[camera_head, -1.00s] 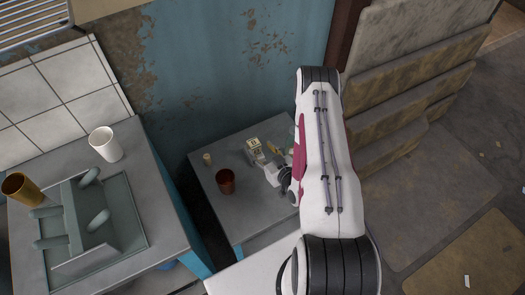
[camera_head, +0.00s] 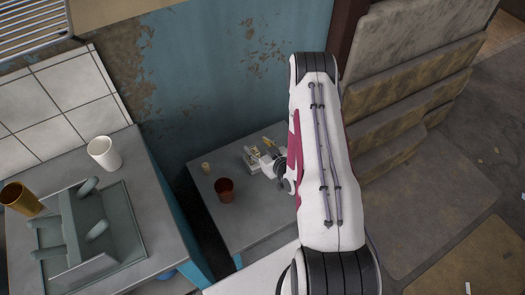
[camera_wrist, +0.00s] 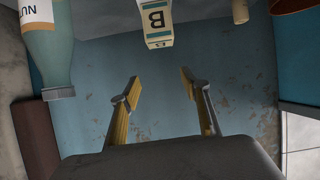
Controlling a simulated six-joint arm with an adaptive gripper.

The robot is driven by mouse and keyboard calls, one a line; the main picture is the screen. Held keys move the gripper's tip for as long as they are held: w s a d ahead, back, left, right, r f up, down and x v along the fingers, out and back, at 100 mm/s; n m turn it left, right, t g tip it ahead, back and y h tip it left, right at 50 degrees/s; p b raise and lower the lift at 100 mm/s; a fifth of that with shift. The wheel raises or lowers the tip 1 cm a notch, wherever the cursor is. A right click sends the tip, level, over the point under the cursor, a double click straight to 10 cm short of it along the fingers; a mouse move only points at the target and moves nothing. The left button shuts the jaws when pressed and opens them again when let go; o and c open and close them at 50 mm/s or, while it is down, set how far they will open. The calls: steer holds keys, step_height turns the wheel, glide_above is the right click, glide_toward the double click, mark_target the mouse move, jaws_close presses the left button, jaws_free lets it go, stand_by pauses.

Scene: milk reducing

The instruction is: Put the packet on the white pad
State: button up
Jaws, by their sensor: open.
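The packet (camera_head: 251,158) is a small white and beige carton on the low grey table, beside my gripper (camera_head: 270,155). In the wrist view, which looks upside down, the packet (camera_wrist: 156,22) shows at the top with a dark letter B. My gripper (camera_wrist: 160,88) is open there, with yellow-padded fingers spread and nothing between them. The packet lies beyond the fingertips, apart from them. I cannot make out a white pad for certain in either view. My arm hides the right part of the low table.
On the low table (camera_head: 225,230) stand a red-brown cup (camera_head: 224,190) and a small beige piece (camera_head: 206,168). A bottle (camera_wrist: 45,50) shows in the wrist view. A taller counter at left holds a white cup (camera_head: 104,153), a brass cup (camera_head: 20,199) and a grey-green rack (camera_head: 85,235).

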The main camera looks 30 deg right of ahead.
steer(key=w+r+g, duration=0.1)
steer(key=w+r, duration=0.3)
steer(key=r, duration=0.3)
step_height(320, 180, up, 9)
steer(key=g, duration=0.1)
glide_above(255, 150)
steer(key=w, duration=0.1)
steer(key=s+a+r+g+h, duration=0.1)
steer(key=s+a+r, duration=0.1)
steer(key=r, duration=0.5)
steer(key=s+a+r+g+h, duration=0.1)
steer(key=s+a+r, duration=0.15)
steer(key=r, duration=0.55)
steer(key=s+a+r+g, duration=0.1)
steer(key=s+a+r, duration=0.2)
steer(key=s, duration=0.7)
steer(key=s+a+r+g+y, duration=0.1)
steer(key=s+a+r, duration=0.3)
steer(key=s, duration=0.6)
steer(key=s+a+r+g+y, duration=0.1)
steer(key=s+a+r, duration=0.3)
steer(key=s, duration=0.6)
step_height(255, 150, up, 3)
steer(key=shift+f+m, duration=0.2)
steer(key=shift+m, duration=0.2)
steer(key=shift+o, duration=0.5)
steer(key=shift+s, duration=0.1)
